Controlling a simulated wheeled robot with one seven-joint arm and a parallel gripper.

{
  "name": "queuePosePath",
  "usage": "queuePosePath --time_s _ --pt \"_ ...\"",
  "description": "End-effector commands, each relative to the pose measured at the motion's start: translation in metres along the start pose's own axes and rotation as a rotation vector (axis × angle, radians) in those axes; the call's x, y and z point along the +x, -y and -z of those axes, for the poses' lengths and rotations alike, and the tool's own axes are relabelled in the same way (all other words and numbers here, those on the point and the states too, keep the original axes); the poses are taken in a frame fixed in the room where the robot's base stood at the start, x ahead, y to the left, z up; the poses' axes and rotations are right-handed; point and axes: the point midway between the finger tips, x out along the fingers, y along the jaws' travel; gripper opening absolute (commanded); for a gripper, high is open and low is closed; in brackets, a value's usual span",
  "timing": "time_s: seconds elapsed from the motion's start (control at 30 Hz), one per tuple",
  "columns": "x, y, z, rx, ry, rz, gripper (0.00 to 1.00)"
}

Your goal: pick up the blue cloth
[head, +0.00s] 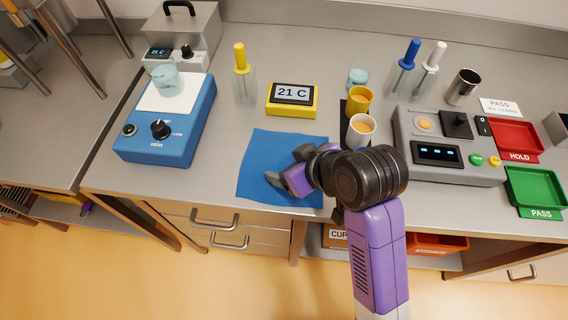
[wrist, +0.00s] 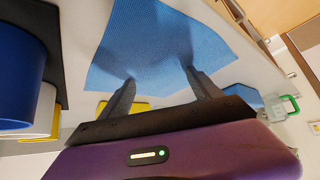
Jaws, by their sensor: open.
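The blue cloth (head: 262,153) lies on the steel counter, with its lower edge near the counter's front edge.
A blue stirrer device (head: 168,130) with a beaker stands left of the cloth. A yellow thermometer (head: 292,99) stands behind it. An orange cup (head: 358,100) and a white cup (head: 361,130) stand on a dark strip to the right, near a grey control box (head: 450,150).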

Motion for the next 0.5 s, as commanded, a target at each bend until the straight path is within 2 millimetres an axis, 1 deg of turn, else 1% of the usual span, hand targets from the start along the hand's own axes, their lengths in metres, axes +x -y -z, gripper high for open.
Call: queuePosePath --time_s 0.03,0.07,0.5 --pt "0.0018 0.0002 -0.0007 0.0 0.002 0.001 0.73" --pt "0.0013 0.0002 -0.0005 0.0 0.002 0.0 0.7" --pt "0.0017 0.0003 -0.0017 0.001 0.004 0.001 0.27"
